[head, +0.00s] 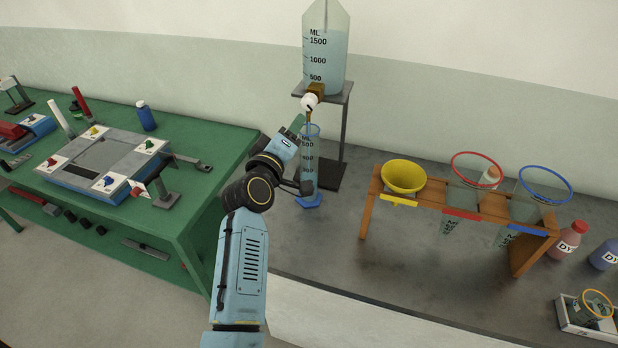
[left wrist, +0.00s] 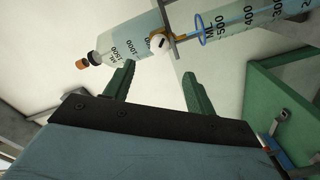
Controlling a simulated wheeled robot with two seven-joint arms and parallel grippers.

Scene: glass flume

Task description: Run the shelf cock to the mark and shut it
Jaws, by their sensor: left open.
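A clear reservoir (head: 325,62) marked in ML stands on a grey shelf (head: 342,96), with pale blue liquid to above the 1500 line. The brass shelf cock (head: 316,90) with a white knob (head: 309,101) is at its foot; the knob also shows in the left wrist view (left wrist: 157,42). A measuring cylinder (head: 311,165) on a blue base stands below the spout; its liquid level is too unclear to read. My left gripper (left wrist: 160,88) has its green fingers apart, empty, with the knob beyond the gap and not touched. My right gripper is out of view.
A wooden rack (head: 460,205) holds yellow, red and blue funnels on the right. Dye bottles (head: 567,240) and a small tray (head: 573,318) are beyond it. A green bench (head: 190,215) with apparatus is at left. Grey counter is bare in front of the cylinder.

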